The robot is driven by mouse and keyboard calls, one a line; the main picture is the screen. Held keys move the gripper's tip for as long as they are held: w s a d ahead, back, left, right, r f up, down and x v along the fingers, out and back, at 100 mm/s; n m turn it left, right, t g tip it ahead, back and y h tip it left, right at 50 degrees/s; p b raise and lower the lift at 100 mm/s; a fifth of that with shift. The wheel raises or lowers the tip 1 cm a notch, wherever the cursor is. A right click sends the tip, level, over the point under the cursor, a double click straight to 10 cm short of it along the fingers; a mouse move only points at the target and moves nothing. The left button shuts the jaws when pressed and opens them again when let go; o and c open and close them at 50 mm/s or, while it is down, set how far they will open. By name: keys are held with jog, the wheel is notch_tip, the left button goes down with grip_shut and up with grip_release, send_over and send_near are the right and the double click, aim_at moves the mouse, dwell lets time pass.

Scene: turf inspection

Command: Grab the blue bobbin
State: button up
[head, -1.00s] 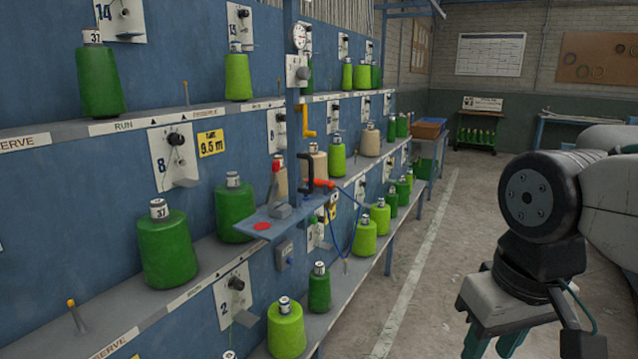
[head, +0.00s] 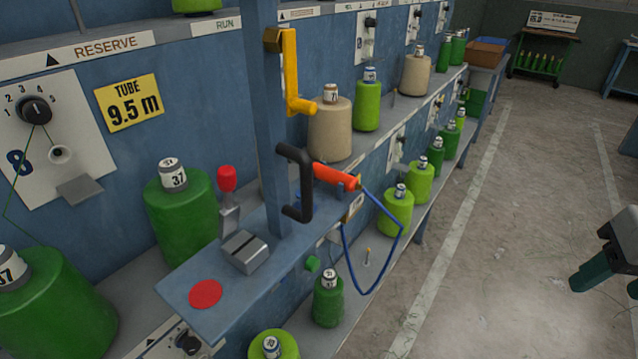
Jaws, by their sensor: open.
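I see no bobbin with blue yarn in the head view. The bobbins on the rack are dark green, lime green and beige, with white numbered tube tops. A dark green bobbin (head: 180,215) stands behind the small shelf, and a larger one (head: 55,310) is cut by the left edge. A beige bobbin (head: 330,128) and a lime bobbin (head: 367,105) stand on the upper shelf. My gripper (head: 607,276) is at the right edge, partly cut off, with teal fingers. It is open and empty over the floor, well away from the rack.
A blue-grey bracket shelf (head: 235,284) juts out, holding a red-knobbed lever (head: 228,190) and a red disc (head: 205,294). A black handle (head: 297,183), an orange-red tool (head: 334,176) with a looping blue hose (head: 372,285) and a yellow crank (head: 290,75) also protrude. The aisle floor (head: 510,200) is clear.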

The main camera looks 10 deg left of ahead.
jog(key=w+a+r+n+t+y, duration=0.1)
jog(key=w+a+n+t, duration=0.3)
jog(key=w, duration=0.6)
jog(key=w+a+r+t+y, duration=0.1)
jog(key=w+a+t, duration=0.2)
jog(key=w+a, duration=0.45)
jog(key=n+g+y, duration=0.4)
jog(key=n+y, duration=0.5)
jog(key=y, duration=0.1)
send_near(298, 193)
jog(key=w+a, duration=0.1)
jog(key=w+a+f, duration=0.1)
jog(key=w, duration=0.1)
jog(key=shift+f, duration=0.1)
jog(key=shift+w+a+f, duration=0.1)
jog(key=shift+a+f, duration=0.15)
jog(key=shift+a, duration=0.3)
jog(key=shift+w+a+f, duration=0.1)
jog(key=shift+a+f, duration=0.15)
jog(key=shift+a, duration=0.35)
jog(key=shift+f+x, duration=0.15)
jog(key=shift+x, duration=1.2)
jog(key=shift+f+x, duration=0.15)
jog(key=shift+x, duration=1.15)
jog(key=shift+s, duration=0.2)
jog(key=c, duration=1)
